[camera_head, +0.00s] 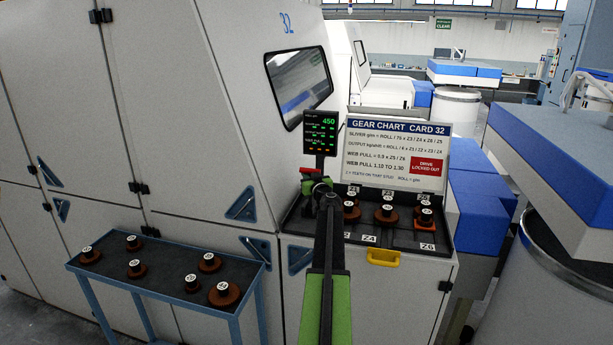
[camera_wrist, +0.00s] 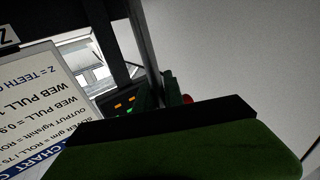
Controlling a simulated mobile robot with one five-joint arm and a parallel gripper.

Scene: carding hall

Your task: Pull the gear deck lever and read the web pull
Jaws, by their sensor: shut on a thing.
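The gear deck (camera_head: 355,238) is a dark tray on the white machine, with several brown gears on studs. My gripper (camera_head: 318,186) is at its left end, shut on what looks like the lever; a red part (camera_head: 308,170) shows beside the jaws, and a bit of red (camera_wrist: 187,99) in the wrist view. The rest of the lever is hidden. The display (camera_head: 320,133) above reads 450 on top; its smaller green and orange lines are too small to read. The gear chart (camera_head: 395,158) gives web pull as 1.10 to 1.30 and says "drive locked out".
A blue-framed cart (camera_head: 168,271) with several loose gears stands at the left, by the machine doors. A yellow handle (camera_head: 383,257) sticks out from the deck's front. A blue and white unit (camera_head: 560,150) over a large can (camera_head: 550,280) stands at the right.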

